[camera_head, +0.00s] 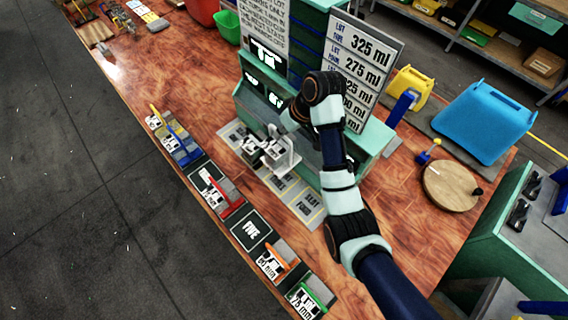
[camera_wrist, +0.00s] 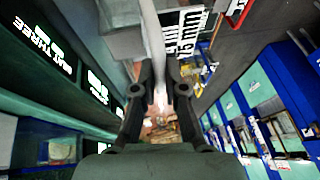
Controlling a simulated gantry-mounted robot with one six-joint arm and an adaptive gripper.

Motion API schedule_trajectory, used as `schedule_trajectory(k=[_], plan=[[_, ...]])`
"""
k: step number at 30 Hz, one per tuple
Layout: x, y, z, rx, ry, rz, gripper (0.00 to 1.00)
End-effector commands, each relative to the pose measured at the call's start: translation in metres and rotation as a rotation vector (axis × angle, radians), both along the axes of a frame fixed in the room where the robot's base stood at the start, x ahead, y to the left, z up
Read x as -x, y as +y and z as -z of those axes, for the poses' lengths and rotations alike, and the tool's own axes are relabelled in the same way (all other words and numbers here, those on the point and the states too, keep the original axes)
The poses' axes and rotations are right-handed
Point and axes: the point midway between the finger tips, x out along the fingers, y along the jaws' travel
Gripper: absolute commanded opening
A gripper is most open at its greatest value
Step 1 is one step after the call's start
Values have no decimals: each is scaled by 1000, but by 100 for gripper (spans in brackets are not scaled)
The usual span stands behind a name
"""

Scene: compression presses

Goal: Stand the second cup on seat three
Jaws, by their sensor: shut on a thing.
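My gripper (camera_head: 270,150) is at the front of the teal press housing (camera_head: 262,108), over the row of grey mats. In the wrist view its two fingers (camera_wrist: 160,92) are closed on a narrow pale thing (camera_wrist: 157,45), probably the cup; its full shape is cut off. In the head view a pale grey-white shape shows around the gripper, and I cannot separate cup from fingers. The seat itself is not clear. One mat is marked slot four (camera_head: 306,205).
A front row holds coloured-handled pieces on labelled plates, with an empty plate marked five (camera_head: 251,231). A lot board (camera_head: 358,65) stands behind the housing. A yellow container (camera_head: 410,88), a blue container (camera_head: 484,120) and a round wooden board (camera_head: 452,187) are to the right.

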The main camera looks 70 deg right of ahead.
Motion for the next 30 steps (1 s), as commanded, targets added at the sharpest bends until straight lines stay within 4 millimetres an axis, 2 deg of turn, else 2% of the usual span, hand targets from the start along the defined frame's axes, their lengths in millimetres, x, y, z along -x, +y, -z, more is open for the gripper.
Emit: schedule_trajectory(k=[1,3,9,12,17,24,30], plan=[[1,1,19,-5,3,2,0],[1,1,41,-5,3,1,0],[0,0,96,-2,0,1,0],[0,0,110,0,0,1,0],[0,-1,115,1,-1,2,0],[0,0,153,-1,1,2,0],[0,-1,156,2,-1,1,0]])
